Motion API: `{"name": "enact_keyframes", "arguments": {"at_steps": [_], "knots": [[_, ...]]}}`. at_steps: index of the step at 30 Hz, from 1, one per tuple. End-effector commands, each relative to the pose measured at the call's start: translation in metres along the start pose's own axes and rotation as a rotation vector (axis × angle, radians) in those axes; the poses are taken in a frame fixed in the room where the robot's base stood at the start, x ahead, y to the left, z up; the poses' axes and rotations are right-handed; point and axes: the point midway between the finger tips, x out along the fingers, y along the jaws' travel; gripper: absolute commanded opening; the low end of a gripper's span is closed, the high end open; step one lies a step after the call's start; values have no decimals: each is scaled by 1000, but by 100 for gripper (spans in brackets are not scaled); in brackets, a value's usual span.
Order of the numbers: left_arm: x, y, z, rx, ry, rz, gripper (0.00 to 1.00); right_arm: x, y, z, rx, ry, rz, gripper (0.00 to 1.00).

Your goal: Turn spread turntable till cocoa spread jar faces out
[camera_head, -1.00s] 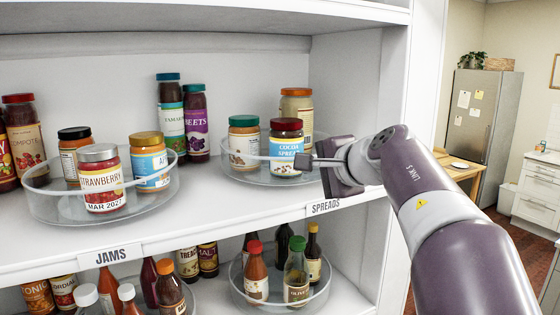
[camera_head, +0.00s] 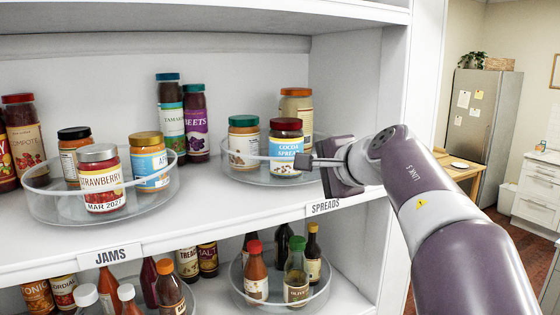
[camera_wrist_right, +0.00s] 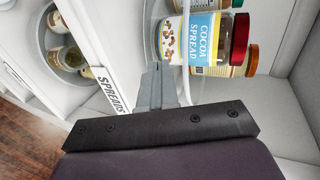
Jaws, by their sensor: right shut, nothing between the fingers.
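The cocoa spread jar (camera_head: 286,146) has a dark red lid and a blue and white label that faces out toward me. It stands at the front right of the clear spread turntable (camera_head: 262,178), above the SPREADS label (camera_head: 325,206). A green-lidded jar (camera_head: 244,142) and an orange-lidded jar (camera_head: 296,112) share that turntable. My right gripper (camera_head: 303,161) is shut and empty, its tips at the turntable's front right rim. The right wrist view shows the fingers (camera_wrist_right: 158,75) beside the rim, close to the cocoa spread jar (camera_wrist_right: 215,38); contact is unclear. My left gripper is not in view.
The jams turntable (camera_head: 75,208) stands at the left with several jars. Two tall jars (camera_head: 184,122) stand behind, between the turntables. A lower shelf holds several bottles (camera_head: 296,272). The shelf's right wall (camera_head: 365,95) is close to my right arm.

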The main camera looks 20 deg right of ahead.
Motion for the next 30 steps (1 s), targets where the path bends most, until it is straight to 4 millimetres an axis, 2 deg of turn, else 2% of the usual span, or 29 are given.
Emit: {"name": "enact_keyframes", "arguments": {"at_steps": [23,30], "knots": [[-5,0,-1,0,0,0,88,15,-6,-3,0,0,0,0],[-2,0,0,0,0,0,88,14,-5,-12,2,1,1,0]]}}
